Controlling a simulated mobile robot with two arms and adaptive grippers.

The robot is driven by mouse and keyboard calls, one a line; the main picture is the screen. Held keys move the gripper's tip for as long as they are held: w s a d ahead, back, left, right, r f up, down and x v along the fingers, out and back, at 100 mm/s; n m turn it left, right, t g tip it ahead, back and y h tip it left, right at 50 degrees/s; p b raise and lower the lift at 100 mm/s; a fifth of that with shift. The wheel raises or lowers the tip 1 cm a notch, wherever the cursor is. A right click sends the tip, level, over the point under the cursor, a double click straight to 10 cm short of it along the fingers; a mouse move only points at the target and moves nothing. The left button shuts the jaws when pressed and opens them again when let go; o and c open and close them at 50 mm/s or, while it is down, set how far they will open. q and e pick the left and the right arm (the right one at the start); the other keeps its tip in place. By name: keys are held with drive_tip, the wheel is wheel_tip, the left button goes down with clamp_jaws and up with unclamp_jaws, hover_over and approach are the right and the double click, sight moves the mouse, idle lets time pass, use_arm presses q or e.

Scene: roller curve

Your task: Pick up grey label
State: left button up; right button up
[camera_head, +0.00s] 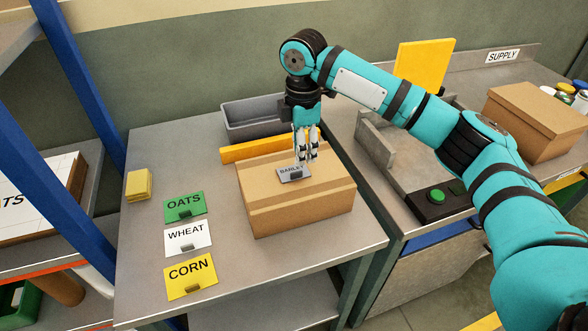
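The grey label (291,174) reads "BARLEY" and has a dark tab at its front. It shows at the top of the closed cardboard box (300,209); I cannot tell whether it rests on the box or is just above it. My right gripper (305,159) points down from above, with its fingertips at the label's back edge. The fingers are close together, but whether they grip the label is unclear. My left gripper is out of view.
Green OATS (184,204), white WHEAT (187,236) and yellow CORN (190,275) labels lie left of the box. Yellow pads (138,184) lie behind them. A grey bin (250,118) stands at the back. A second box (534,121) and green button (438,195) are right.

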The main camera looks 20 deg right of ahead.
sight(300, 171)
drive_tip(key=shift+f, duration=0.95)
wheel_tip(300, 171, down, 4)
drive_tip(key=shift+w+a+r+p, duration=0.1)
drive_tip(key=shift+w+r+p, duration=0.05)
drive_tip(key=shift+p, duration=0.85)
drive_tip(key=shift+f, duration=0.55)
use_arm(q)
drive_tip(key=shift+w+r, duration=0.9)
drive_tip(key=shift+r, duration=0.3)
use_arm(e)
clamp_jaws()
